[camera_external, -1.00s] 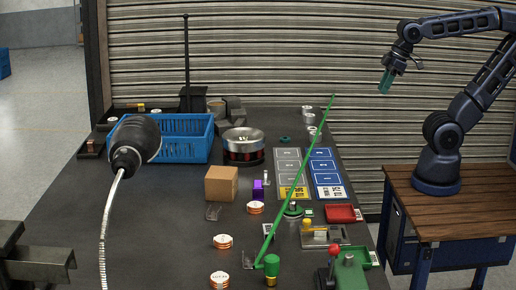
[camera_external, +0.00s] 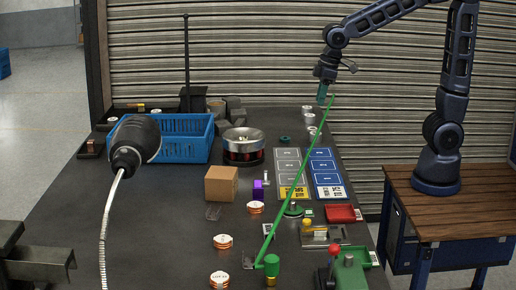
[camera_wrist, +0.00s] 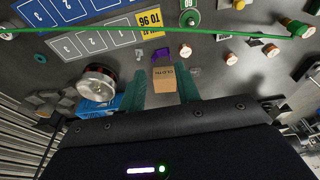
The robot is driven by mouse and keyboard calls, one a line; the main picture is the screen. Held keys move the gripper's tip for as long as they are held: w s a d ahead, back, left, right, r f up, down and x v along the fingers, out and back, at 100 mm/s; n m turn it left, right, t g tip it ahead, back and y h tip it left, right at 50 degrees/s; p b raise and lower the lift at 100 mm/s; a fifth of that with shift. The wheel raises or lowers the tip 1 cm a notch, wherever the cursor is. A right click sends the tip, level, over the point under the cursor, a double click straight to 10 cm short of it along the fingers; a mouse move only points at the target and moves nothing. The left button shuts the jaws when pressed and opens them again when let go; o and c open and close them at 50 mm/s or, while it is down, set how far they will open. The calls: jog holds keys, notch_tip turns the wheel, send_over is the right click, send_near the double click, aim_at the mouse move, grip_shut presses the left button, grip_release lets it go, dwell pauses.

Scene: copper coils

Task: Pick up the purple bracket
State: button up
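The purple bracket (camera_external: 257,190) stands on the dark table, just right of a cardboard box (camera_external: 221,183). My gripper (camera_external: 321,93) hangs high over the far right part of the table, well away from the bracket. In the wrist view my gripper (camera_wrist: 162,72) shows two teal fingers spread apart with nothing held between them.
A green rod (camera_external: 295,180) slants up across the table's right side. Several small orange-and-white coils lie in front. Bare table lies left of the box.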

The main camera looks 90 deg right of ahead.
jog(key=w+f+g, duration=0.1)
jog(key=w+f, duration=0.9)
jog(key=w, duration=0.2)
jog(key=g, duration=0.1)
send_over(258, 187)
notch_tip(258, 187, down, 14)
jog(key=shift+d+r, duration=0.1)
jog(key=shift+r, duration=0.1)
notch_tip(258, 187, down, 10)
jog(key=shift+d+f, duration=0.1)
jog(key=shift+f, duration=0.15)
grip_shut()
